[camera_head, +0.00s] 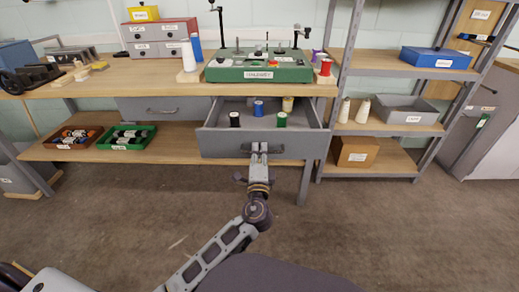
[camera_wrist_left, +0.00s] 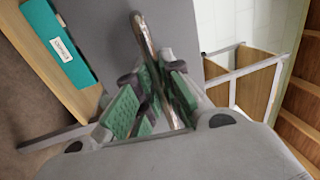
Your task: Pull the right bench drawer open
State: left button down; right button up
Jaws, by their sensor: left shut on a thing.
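The right bench drawer (camera_head: 222,144) is grey and stands pulled out from under the bench, with its inside in view. Several thread spools stand in it, among them a blue spool (camera_head: 258,108) and a green spool (camera_head: 281,119). My left gripper (camera_head: 259,149) is at the drawer's front, at its handle. In the left wrist view my left gripper (camera_wrist_left: 155,98) has its green-padded fingers shut around the metal bar handle (camera_wrist_left: 146,45). The grey drawer front (camera_wrist_left: 100,40) is behind it. My right gripper is not in view.
The wooden bench (camera_head: 120,75) holds a green machine (camera_head: 258,68) above the drawer. The left drawer (camera_head: 160,109) is shut. A brown tray (camera_head: 74,137) and a green tray (camera_head: 127,137) sit on the lower shelf. A shelf rack (camera_head: 385,125) stands at right. The floor in front is clear.

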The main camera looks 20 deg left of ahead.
pick_arm(q)
jog(key=c, duration=1.5)
grip_release()
jog(key=shift+c, duration=0.2)
